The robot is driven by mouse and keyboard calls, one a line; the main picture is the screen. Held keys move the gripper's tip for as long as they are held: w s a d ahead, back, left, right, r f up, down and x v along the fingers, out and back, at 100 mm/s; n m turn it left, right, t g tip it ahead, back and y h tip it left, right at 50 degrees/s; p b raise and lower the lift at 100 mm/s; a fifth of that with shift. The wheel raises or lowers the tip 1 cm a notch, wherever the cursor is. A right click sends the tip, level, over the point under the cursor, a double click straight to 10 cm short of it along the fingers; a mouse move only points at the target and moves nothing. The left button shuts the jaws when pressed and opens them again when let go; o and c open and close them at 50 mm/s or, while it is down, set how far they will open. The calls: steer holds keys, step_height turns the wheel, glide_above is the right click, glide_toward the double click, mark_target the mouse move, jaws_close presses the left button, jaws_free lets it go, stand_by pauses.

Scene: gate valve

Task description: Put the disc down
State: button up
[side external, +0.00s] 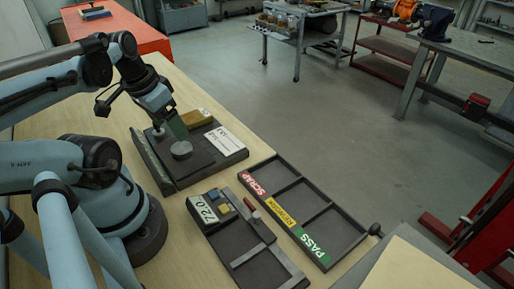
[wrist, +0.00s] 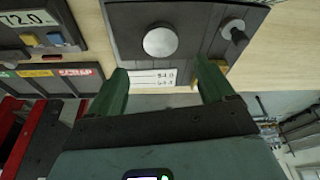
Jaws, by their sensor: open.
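The grey round disc (side external: 182,149) lies flat on a dark fixture plate (side external: 208,167) on the wooden bench. In the wrist view the whole top face of the disc (wrist: 160,41) shows, beyond the fingertips. My gripper (side external: 177,132) is just above and beside the disc in the side view, with one green finger visible. In the wrist view my gripper (wrist: 160,76) has its two green fingers spread wide with nothing between them. The disc looks clear of both fingers there; any contact underneath cannot be seen.
A white number card (side external: 226,140) and a yellow block (side external: 197,118) sit on the plate's far side. A small knob (wrist: 233,28) stands near the disc. A dark box with a 72.0 display (side external: 203,209) and a SCRAP, REWORK, PASS tray (side external: 319,204) with empty compartments lie nearer.

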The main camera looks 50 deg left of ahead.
steer(key=w+d+r+m+t, duration=0.2)
steer(key=w+d+r+t, duration=0.1)
steer(key=w+d, duration=0.9)
steer(key=shift+w+d+m+t+h, duration=0.2)
steer(key=shift+w+m+t+h, duration=0.1)
steer(key=shift+t+h, duration=0.15)
